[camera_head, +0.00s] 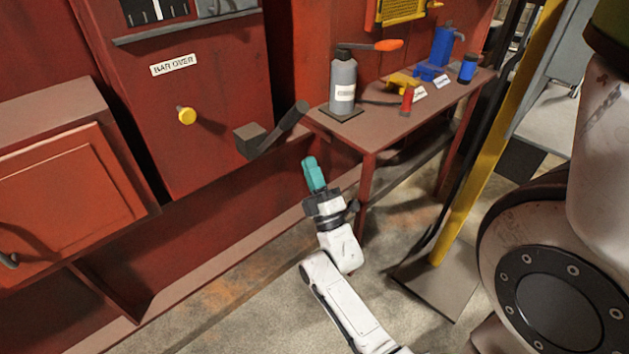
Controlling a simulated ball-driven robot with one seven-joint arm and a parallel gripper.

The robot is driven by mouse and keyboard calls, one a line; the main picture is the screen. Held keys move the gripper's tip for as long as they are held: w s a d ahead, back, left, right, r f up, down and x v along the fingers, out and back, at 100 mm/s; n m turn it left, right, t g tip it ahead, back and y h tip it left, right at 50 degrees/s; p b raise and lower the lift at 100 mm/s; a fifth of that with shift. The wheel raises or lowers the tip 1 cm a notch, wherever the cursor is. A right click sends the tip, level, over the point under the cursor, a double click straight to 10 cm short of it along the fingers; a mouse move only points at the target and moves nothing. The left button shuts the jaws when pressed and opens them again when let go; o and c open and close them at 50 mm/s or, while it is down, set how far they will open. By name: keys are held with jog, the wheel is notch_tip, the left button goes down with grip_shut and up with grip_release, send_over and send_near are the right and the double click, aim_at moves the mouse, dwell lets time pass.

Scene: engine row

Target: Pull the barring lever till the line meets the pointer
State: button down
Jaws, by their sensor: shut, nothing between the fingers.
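The barring lever (282,129) is a dark bar with a grip, angled up to the right from a dark block (250,138) on the red engine side. A label reading "BAR OVER" (173,65) is above and left of it. A dark window (154,10) with white marks is at the top edge, cut off; I cannot tell the line from the pointer there. My gripper (311,163), with teal fingers, is below and slightly right of the lever's grip, apart from it. It is shut and empty.
A yellow knob (186,115) sticks out left of the lever. A red bench (385,124) on the right holds a grey bottle (343,85) with an orange-tipped handle, and blue, yellow and red items. A yellow post (490,140) stands on the right. Floor (240,310) is clear below.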

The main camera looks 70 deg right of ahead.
jog(key=p+x, duration=0.1)
jog(key=x, duration=0.7)
jog(key=shift+r, duration=0.1)
